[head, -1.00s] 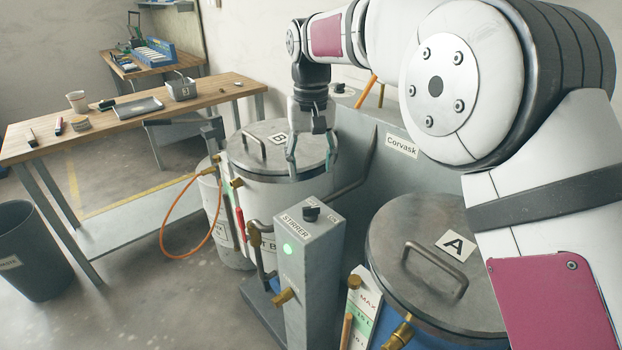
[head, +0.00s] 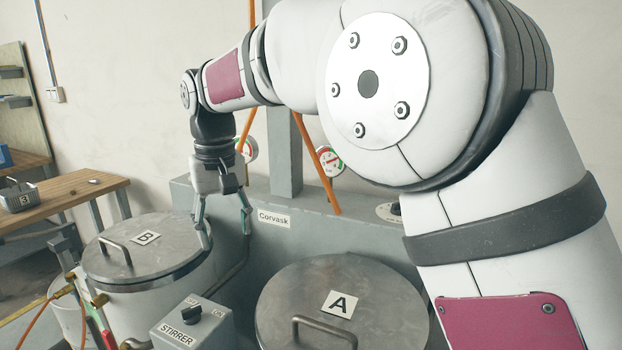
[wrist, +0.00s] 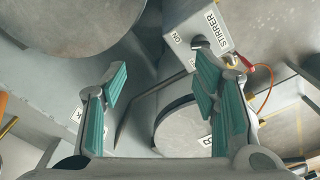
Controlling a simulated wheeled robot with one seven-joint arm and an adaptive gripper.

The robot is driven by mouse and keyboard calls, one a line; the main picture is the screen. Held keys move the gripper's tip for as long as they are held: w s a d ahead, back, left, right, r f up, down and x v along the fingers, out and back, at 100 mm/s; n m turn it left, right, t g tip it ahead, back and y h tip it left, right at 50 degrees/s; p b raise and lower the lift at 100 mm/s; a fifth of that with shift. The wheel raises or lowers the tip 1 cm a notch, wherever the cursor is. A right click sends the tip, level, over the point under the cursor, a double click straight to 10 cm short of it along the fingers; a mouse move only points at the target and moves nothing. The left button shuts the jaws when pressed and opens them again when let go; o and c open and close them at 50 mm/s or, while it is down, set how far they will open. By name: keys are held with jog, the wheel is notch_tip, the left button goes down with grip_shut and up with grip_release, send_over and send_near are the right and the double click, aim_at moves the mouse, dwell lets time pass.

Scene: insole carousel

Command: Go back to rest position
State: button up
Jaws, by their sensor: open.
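My gripper (head: 226,228) points down in the head view, with its teal-padded fingers apart and nothing between them. It hangs in the air in front of the grey Corvask cabinet (head: 320,222), close to the right side of tank B's lid (head: 165,262). In the wrist view the open fingers of my gripper (wrist: 165,105) show empty, with a round lid (wrist: 183,128) and the stirrer box (wrist: 205,30) below them.
Tank A's lid (head: 385,290) with its raised handle lies at the front. The stirrer box (head: 192,322) stands between the tanks. Two gauges sit behind the cabinet, and orange pipes (head: 318,163) rise there. A wooden bench (head: 80,190) is at the left.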

jog(key=s+d+r+m+t, duration=0.1)
jog(key=s+d+r, duration=0.2)
jog(key=d, duration=0.5)
jog(key=s+d+r+m+p, duration=0.1)
jog(key=s+d+r, duration=0.25)
jog(key=d, duration=0.35)
jog(key=s+d+r+m+t, duration=0.1)
jog(key=s+d+r, duration=0.15)
jog(key=d, duration=0.55)
jog(key=s+d+f+m, duration=0.1)
jog(key=s+d+f, duration=0.1)
jog(key=s+d, duration=0.2)
jog(key=s+d+f+m+t+p, duration=0.1)
jog(key=s+d+f, duration=0.1)
jog(key=s+d, duration=0.3)
jog(key=s+d+f+m, duration=0.1)
jog(key=s+d+f, duration=0.2)
jog(key=s, duration=0.8)
jog(key=shift+d+p, duration=0.4)
jog(key=shift+d, duration=0.25)
